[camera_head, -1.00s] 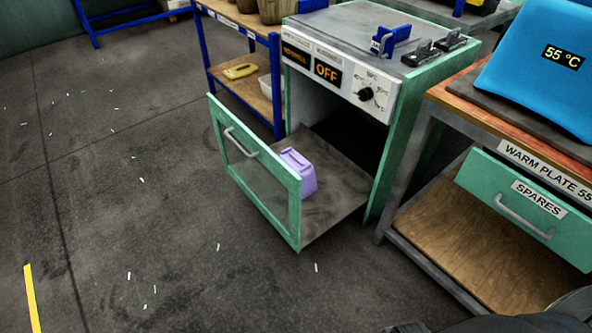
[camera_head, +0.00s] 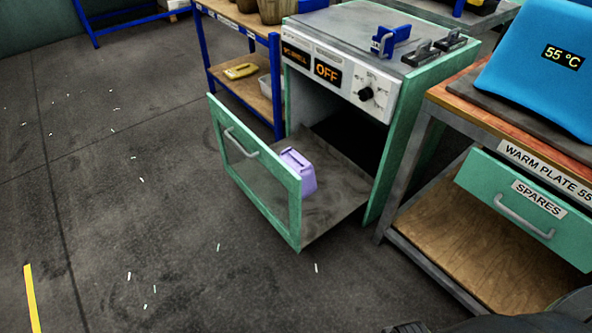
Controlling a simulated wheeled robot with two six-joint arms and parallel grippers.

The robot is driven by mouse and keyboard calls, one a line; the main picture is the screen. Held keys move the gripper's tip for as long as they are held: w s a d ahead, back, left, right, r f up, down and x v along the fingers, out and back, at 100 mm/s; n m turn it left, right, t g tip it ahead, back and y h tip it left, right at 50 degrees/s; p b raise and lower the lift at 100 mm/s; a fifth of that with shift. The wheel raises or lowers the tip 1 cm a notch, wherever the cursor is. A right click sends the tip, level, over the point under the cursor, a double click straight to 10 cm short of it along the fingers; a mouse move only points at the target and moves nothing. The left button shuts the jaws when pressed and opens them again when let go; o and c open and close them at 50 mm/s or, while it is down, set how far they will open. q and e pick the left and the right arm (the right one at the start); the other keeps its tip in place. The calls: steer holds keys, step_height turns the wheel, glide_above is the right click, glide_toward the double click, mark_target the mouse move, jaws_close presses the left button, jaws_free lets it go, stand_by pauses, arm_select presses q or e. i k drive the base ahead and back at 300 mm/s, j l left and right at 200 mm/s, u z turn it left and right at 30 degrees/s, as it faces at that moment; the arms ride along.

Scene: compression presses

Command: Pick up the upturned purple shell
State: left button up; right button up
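The purple shell (camera_head: 302,174) sits in the pulled-out drawer (camera_head: 338,201) of the green-framed press cabinet. It stands close behind the drawer's front panel, left of the drawer's middle, and its upper face has a dark slot-like mark. The panel partly hides its lower left side. Neither of my grippers shows in the head view. Only a dark part, cut off at the lower right edge, is in sight, and I cannot tell what it is.
The drawer front (camera_head: 256,172) with its handle stands up on the near left side. A warm plate bench (camera_head: 520,150) with a spares drawer (camera_head: 526,208) is at the right. A blue-framed shelf (camera_head: 243,70) stands behind.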

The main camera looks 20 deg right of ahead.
mark_target(305, 169)
steer(key=z, duration=3.05)
steer(key=u, duration=2.55)
steer(key=i+l+u, duration=0.1)
steer(key=i+u, duration=0.2)
steer(key=i, duration=0.05)
